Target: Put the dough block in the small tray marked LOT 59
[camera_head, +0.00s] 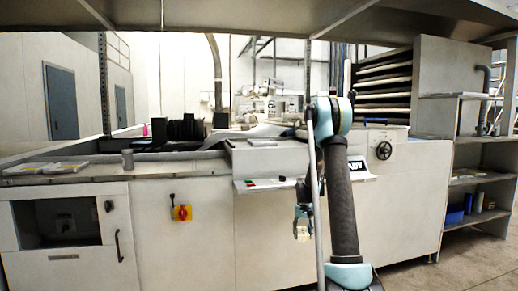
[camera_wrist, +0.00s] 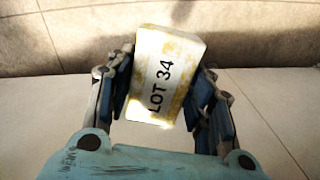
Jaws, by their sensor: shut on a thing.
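My gripper (camera_wrist: 163,92) is shut on a pale block (camera_wrist: 180,60) with yellowish, worn edges. The block's face reads LOT 34, and it is tilted between the two blue finger pads. In the head view my gripper (camera_head: 303,222) hangs low in front of the machine's pale front panel, below the worktop. A small pale patch shows at its fingers, too small to read. I cannot make out a small tray marked LOT 59 in either view.
The long machine (camera_head: 190,240) fills the middle. A small button ledge (camera_head: 265,183) juts out above my gripper. Shelves (camera_head: 470,182) with blue bins (camera_head: 454,214) stand right.

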